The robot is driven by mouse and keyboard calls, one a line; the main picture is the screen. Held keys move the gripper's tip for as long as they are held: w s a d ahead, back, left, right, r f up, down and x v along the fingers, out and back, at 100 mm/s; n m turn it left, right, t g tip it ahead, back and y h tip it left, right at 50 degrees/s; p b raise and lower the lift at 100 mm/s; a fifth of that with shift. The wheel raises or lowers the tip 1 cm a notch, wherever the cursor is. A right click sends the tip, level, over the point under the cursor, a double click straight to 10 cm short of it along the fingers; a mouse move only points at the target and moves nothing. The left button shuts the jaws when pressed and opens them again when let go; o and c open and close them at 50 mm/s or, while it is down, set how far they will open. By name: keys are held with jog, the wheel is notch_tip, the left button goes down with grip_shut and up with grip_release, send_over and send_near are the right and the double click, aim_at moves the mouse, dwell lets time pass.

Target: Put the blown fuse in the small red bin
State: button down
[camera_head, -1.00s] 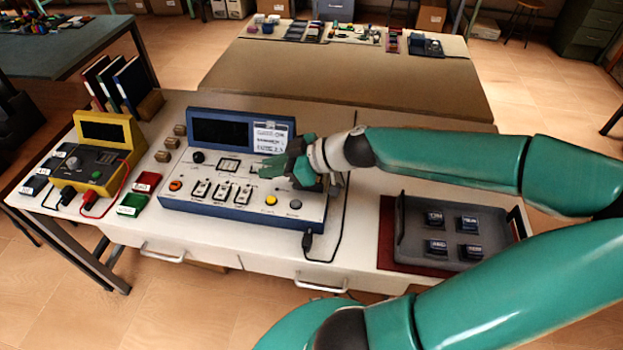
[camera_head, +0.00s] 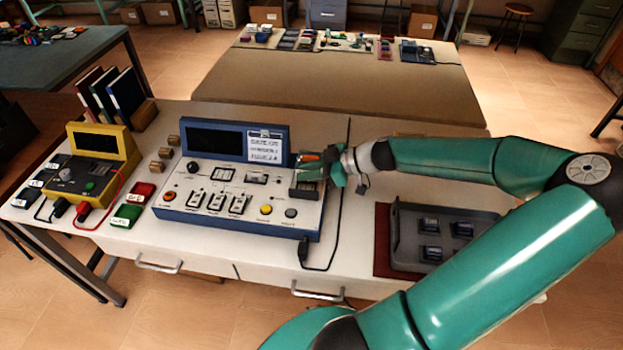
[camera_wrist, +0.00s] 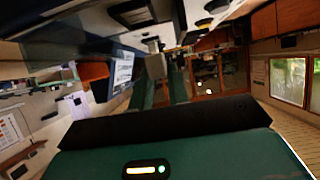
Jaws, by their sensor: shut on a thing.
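My gripper (camera_head: 322,165) is above the right end of the blue-edged test panel (camera_head: 235,185), beside its display. In the wrist view, my gripper (camera_wrist: 163,92) has its fingers close together on a small greyish piece (camera_wrist: 155,64), apparently the fuse. Its markings cannot be read, and in the head view it is mostly hidden by the fingers. A dark slotted holder (camera_head: 305,185) shows on the panel just below the gripper. The small red bin (camera_head: 142,191) stands left of the panel, behind a green bin (camera_head: 126,215).
A grey tray (camera_head: 398,232) with small dark blocks stands at the right, partly behind my arm. A yellow meter (camera_head: 95,165) with leads is at the left. Several wooden blocks (camera_head: 165,153) stand behind the red bin. A black cable runs along the panel's right side.

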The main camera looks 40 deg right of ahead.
aim_at(312, 188)
jog(key=shift+d+f, duration=0.45)
jog(key=shift+f, duration=0.1)
jog(key=shift+d+f, duration=0.15)
jog(key=shift+f, duration=1.35)
jog(key=shift+f, duration=0.15)
jog(key=c, duration=1.3)
grip_release()
jog(key=shift+c, duration=0.2)
